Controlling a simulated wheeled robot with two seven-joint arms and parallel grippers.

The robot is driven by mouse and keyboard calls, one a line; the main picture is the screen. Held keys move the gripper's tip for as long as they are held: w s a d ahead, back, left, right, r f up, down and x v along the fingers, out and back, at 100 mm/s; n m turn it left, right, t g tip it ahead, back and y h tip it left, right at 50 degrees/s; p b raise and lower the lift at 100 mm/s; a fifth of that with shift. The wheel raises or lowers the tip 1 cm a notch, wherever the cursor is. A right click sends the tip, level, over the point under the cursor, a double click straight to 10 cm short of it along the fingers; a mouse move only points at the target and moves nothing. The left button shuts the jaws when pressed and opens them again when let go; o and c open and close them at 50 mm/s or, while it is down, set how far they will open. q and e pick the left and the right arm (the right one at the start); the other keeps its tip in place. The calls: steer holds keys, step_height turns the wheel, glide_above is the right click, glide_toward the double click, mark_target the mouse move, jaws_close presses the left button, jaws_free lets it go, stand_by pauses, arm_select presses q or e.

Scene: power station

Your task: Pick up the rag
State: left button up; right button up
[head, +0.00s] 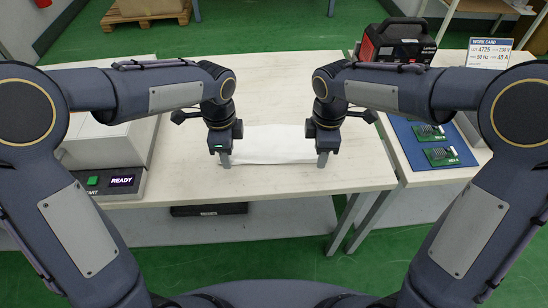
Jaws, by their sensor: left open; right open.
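A white rag (272,145) lies flat on the light wooden tabletop, near the front edge of the middle table. My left gripper (225,160) points down at the rag's left end. My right gripper (322,159) points down at its right end. Both grippers are open. The arms and grippers hide the rag's two ends, and I cannot tell whether the fingers touch it.
A machine with a READY display (122,181) stands on the left. On the right are a blue mat (412,149) with green circuit boards (441,156), a red and black case (396,42) and a work card (490,52). The tabletop (275,85) behind the rag is clear.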

arm_select(q)
steer(key=shift+f+b, duration=0.85)
steer(key=shift+f, duration=0.05)
arm_select(e)
steer(key=shift+f, duration=0.85)
arm_select(q)
steer(key=shift+r, duration=0.1)
steer(key=shift+c, duration=0.2)
arm_select(e)
steer(key=shift+f, duration=0.1)
steer(key=shift+c, duration=0.2)
arm_select(q)
jaws_close()
arm_select(e)
jaws_close()
arm_select(q)
steer(key=shift+r, duration=0.1)
